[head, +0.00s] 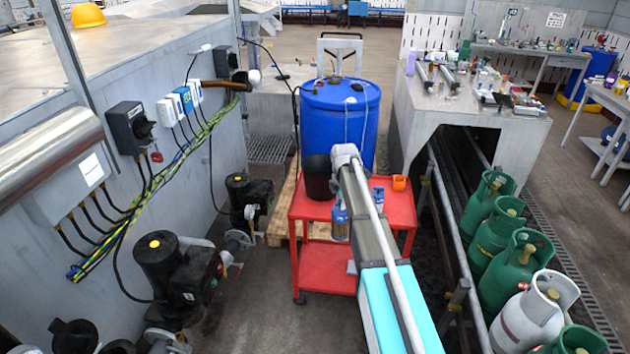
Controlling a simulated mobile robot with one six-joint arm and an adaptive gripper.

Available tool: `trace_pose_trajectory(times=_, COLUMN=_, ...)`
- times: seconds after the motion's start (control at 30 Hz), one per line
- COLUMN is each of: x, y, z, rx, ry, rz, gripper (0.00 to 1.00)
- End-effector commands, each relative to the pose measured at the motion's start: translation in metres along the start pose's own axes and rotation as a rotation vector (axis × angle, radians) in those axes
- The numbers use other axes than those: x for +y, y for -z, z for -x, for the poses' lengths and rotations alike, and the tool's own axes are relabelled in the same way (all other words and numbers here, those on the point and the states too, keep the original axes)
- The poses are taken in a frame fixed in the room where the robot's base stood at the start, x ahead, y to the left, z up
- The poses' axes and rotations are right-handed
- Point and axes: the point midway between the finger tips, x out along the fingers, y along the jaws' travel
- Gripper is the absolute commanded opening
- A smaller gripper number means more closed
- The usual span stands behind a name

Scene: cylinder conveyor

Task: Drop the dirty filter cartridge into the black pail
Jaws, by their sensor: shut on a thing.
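The black pail (318,180) stands at the left back of the red cart (325,268), just left of the far end of my arm. My arm reaches from the bottom of the head view up over the cart, and its far joint is beside the pail's right rim. I cannot make out my gripper's fingers; they are hidden by the arm. I cannot make out a dirty filter cartridge, and the inside of the pail is too dark to read.
A blue and silver bottle-like thing (340,222) shows left of my arm. An orange cup (399,183) and a small blue box (378,194) are on the cart's right. A blue drum (338,118) stands behind. Green gas cylinders (492,208) line the right.

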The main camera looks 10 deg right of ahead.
Motion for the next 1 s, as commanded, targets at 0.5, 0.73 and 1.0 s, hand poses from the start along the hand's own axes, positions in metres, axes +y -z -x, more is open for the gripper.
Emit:
trace_pose_trajectory(times=0.5, x=0.0, y=0.0, z=-0.028, rx=0.0, ry=0.0, rz=0.0, gripper=0.0)
trace_pose_trajectory(times=0.73, x=0.0, y=0.0, z=-0.052, rx=0.0, ry=0.0, rz=0.0, gripper=0.0)
trace_pose_trajectory(times=1.0, x=0.0, y=0.0, z=-0.057, rx=0.0, ry=0.0, rz=0.0, gripper=0.0)
